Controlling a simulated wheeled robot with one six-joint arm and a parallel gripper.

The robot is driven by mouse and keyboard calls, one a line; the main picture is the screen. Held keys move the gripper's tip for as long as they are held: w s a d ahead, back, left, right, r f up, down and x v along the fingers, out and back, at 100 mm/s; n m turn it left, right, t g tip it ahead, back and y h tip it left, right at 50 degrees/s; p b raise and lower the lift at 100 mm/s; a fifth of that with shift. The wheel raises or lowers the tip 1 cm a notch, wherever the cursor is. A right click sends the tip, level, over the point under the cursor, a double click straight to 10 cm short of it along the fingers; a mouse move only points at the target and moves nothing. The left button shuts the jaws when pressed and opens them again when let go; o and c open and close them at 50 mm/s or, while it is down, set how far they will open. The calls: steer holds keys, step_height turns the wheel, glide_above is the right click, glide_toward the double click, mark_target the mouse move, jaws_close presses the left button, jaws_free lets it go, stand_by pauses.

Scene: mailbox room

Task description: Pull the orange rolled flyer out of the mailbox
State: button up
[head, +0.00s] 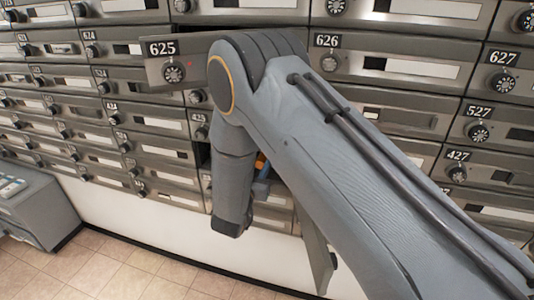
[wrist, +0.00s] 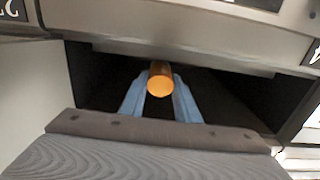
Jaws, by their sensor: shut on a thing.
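The orange rolled flyer (wrist: 160,80) shows end-on in the wrist view, inside the dark opening of a mailbox (wrist: 95,85). My gripper (wrist: 160,100) has its two blue fingers on either side of the flyer, shut on it at the mouth of the opening. In the head view a small orange patch of the flyer (head: 261,161) shows just right of my arm, with a bit of a blue finger (head: 261,188) below it. Most of the flyer's length and the inside of the mailbox are hidden.
A wall of grey mailboxes with dials surrounds the opening. A grey machine (head: 35,208) stands at left. The tiled floor (head: 115,270) is clear.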

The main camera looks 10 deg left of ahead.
steer(key=shift+s+r, duration=0.1)
steer(key=s+a+p, duration=0.1)
steer(key=s+p, duration=0.6)
steer(key=s, duration=1.2)
steer(key=shift+s+a, duration=0.25)
steer(key=shift+s, duration=0.1)
